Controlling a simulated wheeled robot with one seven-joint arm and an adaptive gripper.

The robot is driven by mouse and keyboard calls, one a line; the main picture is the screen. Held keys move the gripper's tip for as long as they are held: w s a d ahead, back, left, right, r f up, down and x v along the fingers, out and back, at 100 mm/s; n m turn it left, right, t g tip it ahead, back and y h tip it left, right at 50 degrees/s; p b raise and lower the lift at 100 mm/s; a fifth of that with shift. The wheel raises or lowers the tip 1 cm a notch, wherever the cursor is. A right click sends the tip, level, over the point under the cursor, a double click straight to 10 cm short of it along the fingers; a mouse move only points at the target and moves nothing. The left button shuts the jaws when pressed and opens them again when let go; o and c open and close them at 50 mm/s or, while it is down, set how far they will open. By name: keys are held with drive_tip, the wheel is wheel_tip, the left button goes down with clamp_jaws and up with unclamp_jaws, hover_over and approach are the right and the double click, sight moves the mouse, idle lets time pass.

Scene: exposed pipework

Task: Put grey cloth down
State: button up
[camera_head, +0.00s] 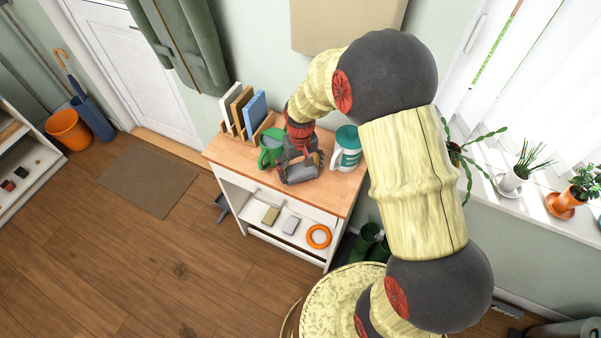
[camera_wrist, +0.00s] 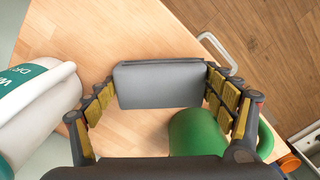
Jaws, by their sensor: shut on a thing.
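The grey cloth (camera_head: 302,174) is a folded, flat-faced grey piece over the front part of the wooden top of the white cabinet (camera_head: 338,193). My gripper (camera_head: 299,165) points down and is shut on the cloth. In the wrist view the cloth (camera_wrist: 158,86) spans the room between the two fingers of my gripper (camera_wrist: 160,82), one at each end. Bare wooden top (camera_wrist: 115,35) shows around it. I cannot tell whether the cloth touches the top or hangs just above it.
A green watering can (camera_head: 270,147) stands close on the left of my gripper, and a white and teal canister (camera_head: 346,148) stands on the right. A rack with upright books (camera_head: 245,108) is behind. The cabinet's front edge is near the cloth. Potted plants (camera_head: 514,178) line the windowsill.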

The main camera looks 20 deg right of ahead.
drive_tip(key=shift+f, duration=0.55)
drive_tip(key=shift+f, duration=0.1)
drive_tip(key=o, duration=1.1)
